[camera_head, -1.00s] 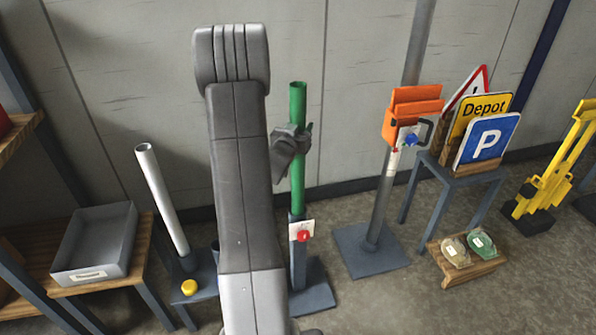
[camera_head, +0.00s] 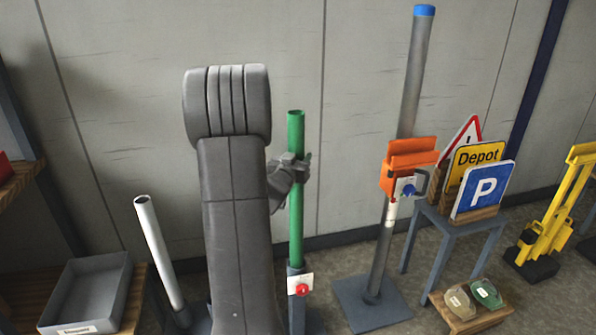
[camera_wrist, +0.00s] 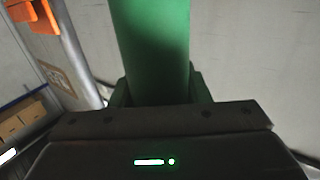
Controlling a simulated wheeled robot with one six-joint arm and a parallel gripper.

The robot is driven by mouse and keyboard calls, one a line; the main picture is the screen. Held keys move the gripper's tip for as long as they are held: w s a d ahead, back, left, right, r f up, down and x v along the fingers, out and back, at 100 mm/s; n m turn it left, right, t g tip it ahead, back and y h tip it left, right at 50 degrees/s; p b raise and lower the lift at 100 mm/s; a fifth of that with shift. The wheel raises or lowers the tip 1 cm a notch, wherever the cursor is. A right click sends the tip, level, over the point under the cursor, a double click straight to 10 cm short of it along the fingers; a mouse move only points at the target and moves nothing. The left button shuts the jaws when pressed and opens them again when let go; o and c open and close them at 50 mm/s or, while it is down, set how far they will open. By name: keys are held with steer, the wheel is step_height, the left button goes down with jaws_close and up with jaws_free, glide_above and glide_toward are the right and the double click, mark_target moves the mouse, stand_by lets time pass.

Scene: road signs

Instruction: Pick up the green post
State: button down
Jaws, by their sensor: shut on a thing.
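The green post (camera_head: 296,225) stands upright in the head view, right of my arm. Its lower end meets a dark grey stand (camera_head: 297,312) that carries a white plate with a red knob (camera_head: 302,289). My gripper (camera_head: 296,170) is shut on the post at its upper part, below the open top end. In the wrist view the green post (camera_wrist: 152,45) fills the middle, close in front of the gripper's dark body. Whether the post's lower end is still inside the stand's socket I cannot tell.
A grey pole (camera_head: 415,80) with an orange clamp (camera_head: 408,168) stands to the right. A white tube (camera_head: 158,250) leans at left beside a grey tray (camera_head: 88,290). Signs stand on a small table (camera_head: 452,233). A wall (camera_head: 350,100) is behind.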

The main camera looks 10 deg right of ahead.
mark_target(298, 125)
step_height(298, 125, up, 10)
steer(key=shift+r+p, duration=0.15)
steer(key=shift+p, duration=0.8)
